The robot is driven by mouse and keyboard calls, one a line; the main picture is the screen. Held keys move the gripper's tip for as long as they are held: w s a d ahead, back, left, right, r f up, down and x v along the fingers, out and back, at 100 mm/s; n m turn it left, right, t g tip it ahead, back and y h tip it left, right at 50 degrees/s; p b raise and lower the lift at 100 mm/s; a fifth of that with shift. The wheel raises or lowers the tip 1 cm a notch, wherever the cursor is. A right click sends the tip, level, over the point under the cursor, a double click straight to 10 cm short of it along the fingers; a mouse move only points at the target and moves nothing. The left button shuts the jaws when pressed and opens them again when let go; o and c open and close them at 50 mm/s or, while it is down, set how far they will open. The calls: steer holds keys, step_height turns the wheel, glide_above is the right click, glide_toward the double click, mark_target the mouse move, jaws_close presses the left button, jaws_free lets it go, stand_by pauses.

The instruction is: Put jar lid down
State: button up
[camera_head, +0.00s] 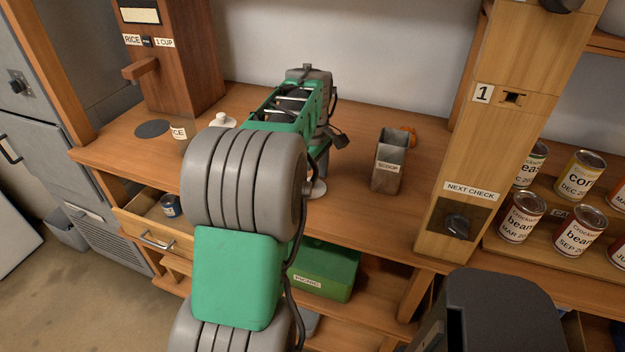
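A pale lid with a round knob (222,119) shows on the wooden counter (258,101), left of my arm, which covers its lower edge. A clear jar (180,134) with a partly covered label ending "CE" stands just left of my arm. A pale round piece (318,188) shows below my wrist, partly covered by my arm; I cannot tell whether it is another lid or whether it touches the counter. My gripper (321,165) points down over the counter right of my forearm. Its fingertips are mostly hidden, so its opening and any hold are unclear.
A wooden rice dispenser (181,50) stands at the back left, near a dark disc (153,128). A metal scoop holder (388,165) and a wooden post (490,130) stand right. Cans (521,217) fill the right shelf. An open drawer (150,236) juts out below.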

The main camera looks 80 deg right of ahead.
mark_target(313, 179)
step_height(313, 179, up, 12)
steer(key=w+a+f+n, duration=0.1)
steer(key=w+a+f, duration=0.1)
steer(key=w+a, duration=0.7)
steer(key=w+a+f, duration=0.1)
steer(key=w+a, duration=0.6)
steer(key=w, duration=0.5)
steer(key=w+a+f+n+t+h, duration=0.1)
steer(key=w+a+f, duration=0.15)
steer(key=a, duration=0.55)
steer(key=w+a+f+t, duration=0.1)
steer(key=w+a+f, duration=0.15)
steer(key=a, duration=0.55)
steer(key=s+a+f, duration=0.1)
steer(key=a+f, duration=0.1)
steer(key=a, duration=0.6)
steer(key=s+a+f+n+t+y+p, duration=0.1)
steer(key=a, duration=0.6)
steer(key=shift+a+f+p, duration=0.3)
steer(key=shift+a+f, duration=0.05)
steer(key=shift+a, duration=0.05)
